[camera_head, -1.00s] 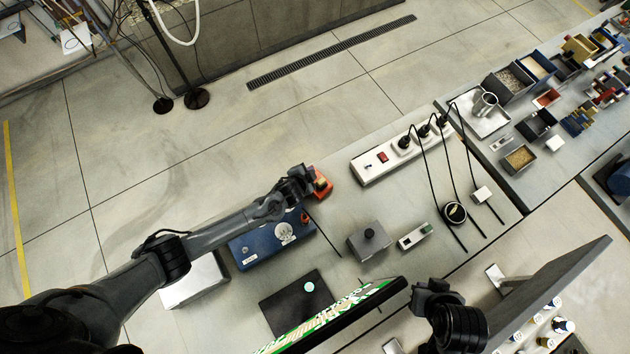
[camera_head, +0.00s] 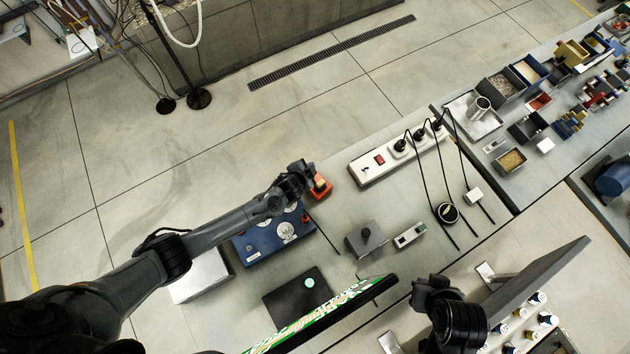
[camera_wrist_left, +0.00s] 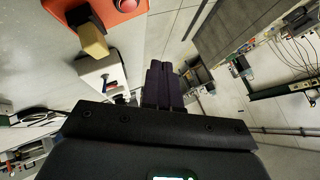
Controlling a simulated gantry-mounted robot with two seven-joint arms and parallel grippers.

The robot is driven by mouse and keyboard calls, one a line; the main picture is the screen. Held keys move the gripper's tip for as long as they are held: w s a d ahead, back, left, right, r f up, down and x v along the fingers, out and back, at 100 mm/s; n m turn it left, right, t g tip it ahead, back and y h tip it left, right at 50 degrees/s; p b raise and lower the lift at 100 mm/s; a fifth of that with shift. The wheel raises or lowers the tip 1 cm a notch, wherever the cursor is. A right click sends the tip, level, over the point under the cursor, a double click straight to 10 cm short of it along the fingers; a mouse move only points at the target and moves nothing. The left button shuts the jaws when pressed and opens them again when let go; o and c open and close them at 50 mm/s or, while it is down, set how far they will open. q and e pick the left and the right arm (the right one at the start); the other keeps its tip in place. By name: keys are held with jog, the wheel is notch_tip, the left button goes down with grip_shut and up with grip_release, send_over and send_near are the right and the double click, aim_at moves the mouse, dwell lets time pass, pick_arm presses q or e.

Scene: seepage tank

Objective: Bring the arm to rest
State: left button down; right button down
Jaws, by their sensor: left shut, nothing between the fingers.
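My left arm reaches in from the lower left of the head view. Its gripper (camera_head: 307,170) is beside an orange-red box (camera_head: 321,188) near the bench's far edge; whether they touch cannot be told there. In the left wrist view the left fingers (camera_wrist_left: 163,85) are pressed together and empty. The orange-red box (camera_wrist_left: 112,12), with a round red button and a tan block (camera_wrist_left: 92,40), lies up and left of them, apart in the picture. Part of my right arm (camera_head: 455,318) shows at the bottom; its fingers cannot be made out.
A blue box (camera_head: 262,247) lies below my left forearm. A white power strip (camera_head: 372,170) with plugged cords, a grey box with a knob (camera_head: 366,238) and a black plate (camera_head: 290,301) are on the bench. A tilted screen (camera_head: 345,305) stands near my right arm. Open floor lies beyond the bench.

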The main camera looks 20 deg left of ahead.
pick_arm(q)
jog(key=s+d+r+n+g, duration=0.25)
jog(key=s+d+r, duration=0.3)
jog(key=s, duration=0.45)
jog(key=s+a+r+n+g, duration=0.1)
jog(key=s+a+r+n, duration=0.1)
jog(key=s+a+r, duration=0.3)
jog(key=s+a+r+n+g, duration=0.2)
jog(key=s+a+r, duration=0.4)
jog(key=s+r, duration=0.5)
jog(key=shift+s+r+n, duration=0.15)
jog(key=shift+s+n, duration=0.5)
jog(key=shift+s, duration=0.2)
